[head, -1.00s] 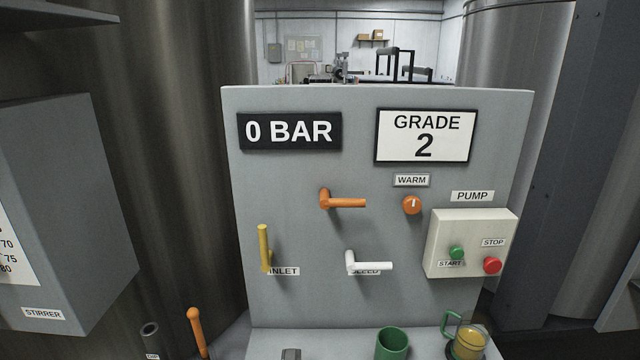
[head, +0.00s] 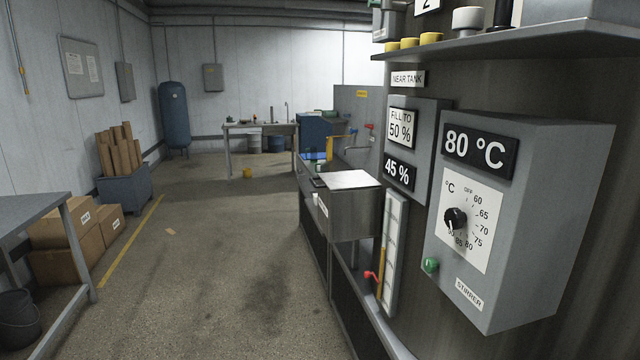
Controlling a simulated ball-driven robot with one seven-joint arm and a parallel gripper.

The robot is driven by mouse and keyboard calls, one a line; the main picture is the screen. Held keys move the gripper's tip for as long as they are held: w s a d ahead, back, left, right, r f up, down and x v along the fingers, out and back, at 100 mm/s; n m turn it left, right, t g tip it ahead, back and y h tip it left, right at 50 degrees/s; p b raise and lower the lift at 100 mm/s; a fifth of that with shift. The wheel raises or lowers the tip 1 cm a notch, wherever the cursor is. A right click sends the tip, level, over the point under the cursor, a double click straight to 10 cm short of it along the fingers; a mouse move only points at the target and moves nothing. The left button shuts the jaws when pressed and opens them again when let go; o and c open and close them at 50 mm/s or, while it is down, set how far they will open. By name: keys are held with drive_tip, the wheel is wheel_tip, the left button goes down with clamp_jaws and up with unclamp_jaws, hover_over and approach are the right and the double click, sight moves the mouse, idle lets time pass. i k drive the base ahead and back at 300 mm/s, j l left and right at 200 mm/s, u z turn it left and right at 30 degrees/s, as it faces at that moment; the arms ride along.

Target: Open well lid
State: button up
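A steel box with a flat, pale top (head: 347,180) stands on the counter right of centre in the head view. Its top looks closed and level. No label reading "well" is legible, so I cannot tell for sure whether this top is the well lid. My gripper is not in view.
A grey control box (head: 530,215) reading 80 °C juts out close on the right, under a shelf (head: 530,40). A level panel (head: 415,140) reads 45 %. Cartons (head: 70,235) and a table (head: 40,210) stand left. The floor (head: 200,280) between is mostly open.

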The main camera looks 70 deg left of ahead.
sight(348, 180)
drive_tip(key=u, duration=2)
drive_tip(key=i+j, duration=0.2)
drive_tip(key=i, duration=0.35)
drive_tip(key=i+j+u, duration=0.15)
drive_tip(key=i, duration=0.45)
